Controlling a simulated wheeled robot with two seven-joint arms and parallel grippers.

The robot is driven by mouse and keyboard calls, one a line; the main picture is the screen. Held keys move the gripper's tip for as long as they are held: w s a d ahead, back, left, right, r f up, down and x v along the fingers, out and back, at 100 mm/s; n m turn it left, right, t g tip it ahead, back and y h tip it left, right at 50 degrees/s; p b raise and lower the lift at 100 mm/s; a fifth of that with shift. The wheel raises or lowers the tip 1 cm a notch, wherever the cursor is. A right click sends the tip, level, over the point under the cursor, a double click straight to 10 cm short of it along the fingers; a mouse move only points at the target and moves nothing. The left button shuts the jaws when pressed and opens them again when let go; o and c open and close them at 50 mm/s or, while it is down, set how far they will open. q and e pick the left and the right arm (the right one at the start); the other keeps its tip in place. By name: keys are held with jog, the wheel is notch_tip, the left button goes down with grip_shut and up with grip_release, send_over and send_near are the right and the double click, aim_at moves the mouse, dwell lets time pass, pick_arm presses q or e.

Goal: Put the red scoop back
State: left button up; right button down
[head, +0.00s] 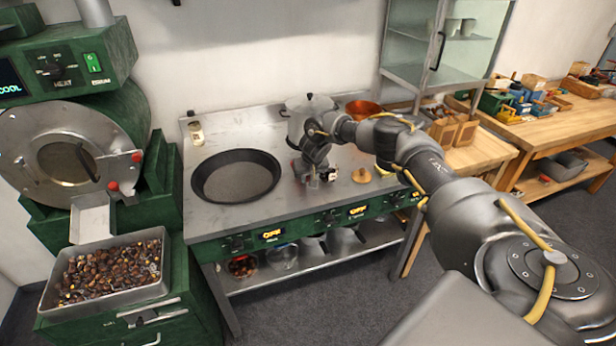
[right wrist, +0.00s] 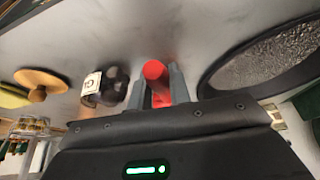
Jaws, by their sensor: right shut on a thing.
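The red scoop (right wrist: 156,72) shows in the right wrist view as a red rounded end between the two grey fingers of my right gripper (right wrist: 154,88), which is shut on it. The rest of the scoop is hidden by the gripper body. In the head view my right gripper (head: 314,180) is over the steel counter, right of the black pan and in front of the steel pot; the scoop is too small to make out clearly there. My left gripper is in neither view.
A black pan (right wrist: 262,62) lies close on one side of the gripper, a dark labelled bottle (right wrist: 104,88) on the other. A wooden knobbed lid (head: 362,175) lies right. The steel pot (head: 300,108) stands behind. A tray of chestnuts (head: 52,310) is at left.

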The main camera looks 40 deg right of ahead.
jog(key=shift+f, duration=0.3)
jog(key=shift+f+b, duration=0.3)
jog(key=shift+f, duration=0.3)
jog(key=c, duration=1.2)
grip_release()
jog(key=b+v, duration=0.1)
jog(key=v, duration=1)
jog(key=shift+f, duration=0.1)
